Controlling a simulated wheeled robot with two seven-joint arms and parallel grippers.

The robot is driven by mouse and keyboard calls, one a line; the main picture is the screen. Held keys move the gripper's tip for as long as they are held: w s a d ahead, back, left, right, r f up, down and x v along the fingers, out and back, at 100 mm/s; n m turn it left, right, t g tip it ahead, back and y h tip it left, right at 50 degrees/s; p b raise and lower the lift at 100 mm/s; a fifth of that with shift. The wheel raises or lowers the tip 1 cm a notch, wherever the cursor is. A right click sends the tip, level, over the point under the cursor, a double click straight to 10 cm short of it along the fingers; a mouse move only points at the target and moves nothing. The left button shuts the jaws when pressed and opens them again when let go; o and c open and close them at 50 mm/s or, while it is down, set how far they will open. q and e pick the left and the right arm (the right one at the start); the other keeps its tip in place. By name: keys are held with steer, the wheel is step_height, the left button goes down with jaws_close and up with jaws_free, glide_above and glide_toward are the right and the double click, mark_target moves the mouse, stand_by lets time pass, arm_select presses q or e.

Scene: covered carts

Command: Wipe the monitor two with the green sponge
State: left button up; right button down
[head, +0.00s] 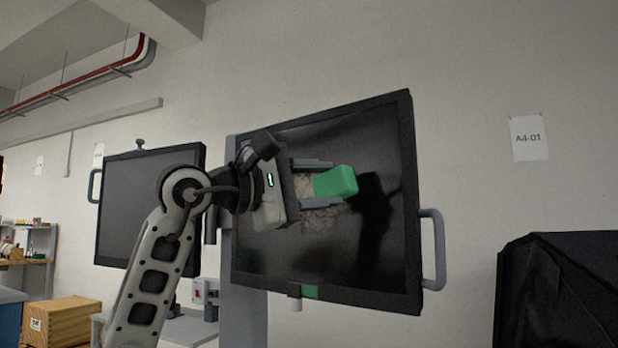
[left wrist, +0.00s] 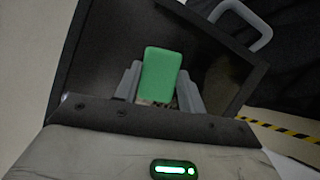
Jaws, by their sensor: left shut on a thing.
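My left gripper (head: 326,183) is shut on the green sponge (head: 345,181) and holds it in front of the nearer monitor (head: 270,255). In the left wrist view the sponge (left wrist: 161,72) stands out past both fingers (left wrist: 158,88). The nearer monitor is a black screen with a grey side handle and a small green mark on its lower edge. A brownish, blotchy patch (head: 318,220) shows on its screen around the fingers. I cannot tell whether the sponge touches the screen. A second dark monitor (head: 140,210) hangs farther left. My right gripper is out of view.
A grey post (head: 245,315) carries the nearer monitor. A black-covered cart (head: 560,295) stands at the right. A wooden crate (head: 60,322) and a shelf with small items (head: 28,245) are at the left. A wall sign reads A4-01 (head: 529,138).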

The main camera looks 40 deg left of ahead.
arm_select(q)
steer(key=shift+w, duration=0.5)
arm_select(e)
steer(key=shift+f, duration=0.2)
arm_select(q)
steer(key=shift+w, duration=0.1)
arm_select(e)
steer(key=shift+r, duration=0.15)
arm_select(q)
steer(key=shift+w+p, duration=0.4)
steer(key=shift+w, duration=0.1)
steer(key=shift+w+p, duration=0.35)
steer(key=shift+w, duration=0.25)
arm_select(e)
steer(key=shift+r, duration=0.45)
